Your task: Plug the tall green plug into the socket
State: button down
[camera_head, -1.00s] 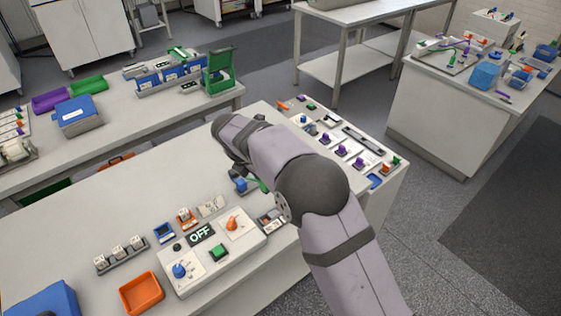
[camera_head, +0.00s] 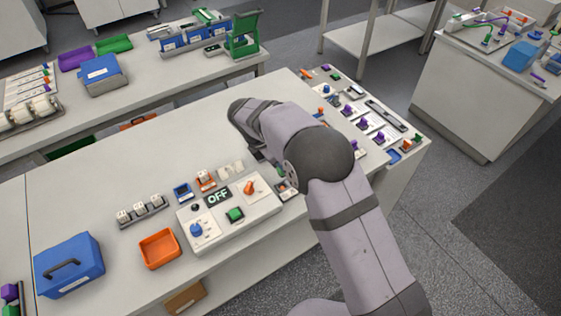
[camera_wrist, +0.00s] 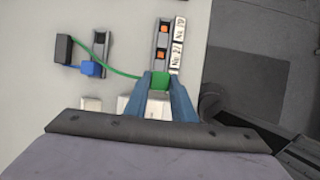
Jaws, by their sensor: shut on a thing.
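In the wrist view, my gripper (camera_wrist: 163,92) has its two blue fingers closed on the green plug (camera_wrist: 160,80). A green cable (camera_wrist: 118,73) runs from the plug up and left toward a black block (camera_wrist: 63,48) and a small blue piece (camera_wrist: 91,69). A grey strip (camera_wrist: 163,24) with two orange-marked slots lies just beyond the plug, with white labels beside it. I cannot tell whether the plug touches this strip or which opening is the socket. In the head view my arm hides the gripper and plug.
A control box (camera_head: 228,212) with an OFF display stands near the front of the bench, beside an orange tray (camera_head: 160,248). A blue toolbox (camera_head: 69,264) sits at lower left. Small parts crowd the bench's right end.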

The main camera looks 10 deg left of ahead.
jog(key=shift+f+b, duration=2.15)
jog(key=shift+f, duration=0.25)
jog(key=shift+f+b, duration=0.35)
jog(key=shift+f, duration=0.65)
jog(key=shift+f, duration=0.15)
jog(key=c, duration=1.4)
grip_release()
